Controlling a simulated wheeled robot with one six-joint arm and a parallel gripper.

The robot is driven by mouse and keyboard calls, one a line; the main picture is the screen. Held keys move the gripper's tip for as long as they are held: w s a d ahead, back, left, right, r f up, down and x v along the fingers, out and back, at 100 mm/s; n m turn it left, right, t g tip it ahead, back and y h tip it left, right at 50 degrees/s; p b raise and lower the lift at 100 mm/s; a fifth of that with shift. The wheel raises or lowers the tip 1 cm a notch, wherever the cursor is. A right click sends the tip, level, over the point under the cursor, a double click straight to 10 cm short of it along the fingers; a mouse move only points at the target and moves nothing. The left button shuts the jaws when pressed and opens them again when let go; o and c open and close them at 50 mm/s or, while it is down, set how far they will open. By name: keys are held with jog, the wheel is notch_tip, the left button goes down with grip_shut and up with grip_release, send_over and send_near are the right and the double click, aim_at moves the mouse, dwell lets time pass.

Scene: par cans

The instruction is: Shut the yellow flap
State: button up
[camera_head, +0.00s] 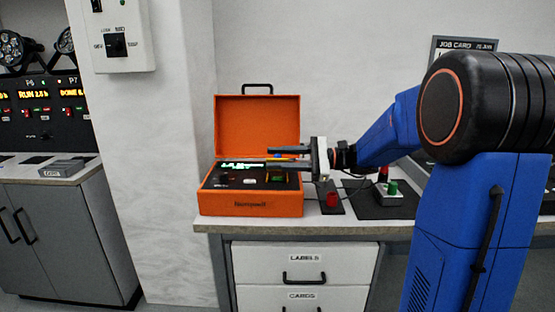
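An orange case (252,203) stands on the counter with its lid (257,124) raised at the back. Inside is a dark panel with a lit display and small controls. The two fingers look apart, one above the other. Whether they touch the yellow piece cannot be told. The fingers hide part of the panel and lid base.
The counter edge (300,228) runs in front, above labelled drawers (305,264). A wall (160,130) stands left of the case.

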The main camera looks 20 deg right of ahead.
jog(key=shift+a, duration=0.1)
grip_shut()
jog(key=shift+s+n, duration=0.15)
jog(key=shift+n, duration=0.25)
dwell(0.4)
jog(key=shift+s+a+f+n, duration=0.15)
jog(key=shift+s+n, duration=0.1)
jog(key=shift+n, duration=0.35)
jog(key=shift+s+f+n, duration=0.1)
jog(key=shift+s+n, duration=0.1)
jog(key=shift+n, duration=0.4)
jog(key=shift+s+a+f+n, duration=0.1)
jog(key=shift+s+f+n, duration=0.2)
jog(key=shift+n, duration=0.6)
jog(key=shift+s+a+f+n, duration=0.1)
jog(key=shift+s+f+n, duration=0.15)
jog(key=shift+n, duration=0.65)
